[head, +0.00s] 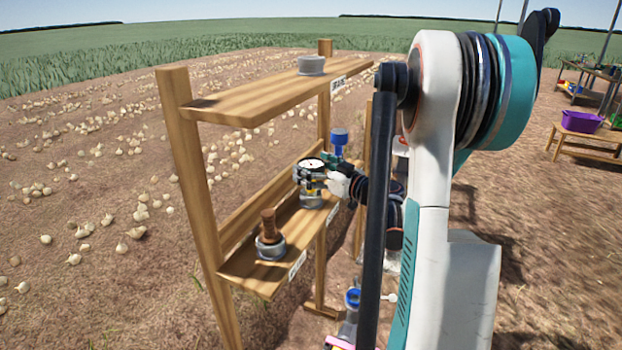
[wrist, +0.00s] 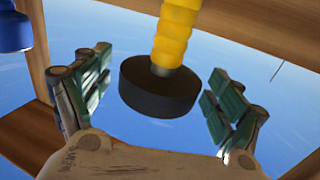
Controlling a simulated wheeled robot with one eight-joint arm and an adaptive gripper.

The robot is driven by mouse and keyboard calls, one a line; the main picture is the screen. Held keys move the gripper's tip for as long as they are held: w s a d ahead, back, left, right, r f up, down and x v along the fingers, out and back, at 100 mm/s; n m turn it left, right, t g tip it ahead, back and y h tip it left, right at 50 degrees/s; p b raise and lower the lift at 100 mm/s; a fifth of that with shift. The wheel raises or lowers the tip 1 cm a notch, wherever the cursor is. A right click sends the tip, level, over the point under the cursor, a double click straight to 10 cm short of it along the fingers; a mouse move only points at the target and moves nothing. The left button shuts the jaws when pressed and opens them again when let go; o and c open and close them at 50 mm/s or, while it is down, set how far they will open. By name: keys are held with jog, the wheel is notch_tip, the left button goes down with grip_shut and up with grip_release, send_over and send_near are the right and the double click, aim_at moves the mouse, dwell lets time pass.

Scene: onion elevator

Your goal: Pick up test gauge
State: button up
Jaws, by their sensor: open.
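The test gauge (head: 311,164) has a round dial with a white face and stands on the lower wooden shelf, above a grey round holder (head: 312,199). In the wrist view it appears as a black round body (wrist: 158,92) with a yellow ribbed stem. My gripper (head: 322,176) is at the gauge, partly covering it in the head view. In the wrist view its green-padded fingers (wrist: 158,98) are open, one on each side of the black body, with visible gaps to both.
A blue-topped object (head: 339,140) stands just behind the gauge. A brown-handled tool (head: 268,226) sits in a grey holder at the shelf's near end. The upper shelf (head: 262,92) carries a grey round holder (head: 311,66) and overhangs the area. Wooden posts (head: 195,190) frame the rack.

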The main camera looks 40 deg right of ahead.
jog(key=shift+w, duration=0.4)
jog(key=c, duration=1.3)
jog(key=shift+r, duration=0.1)
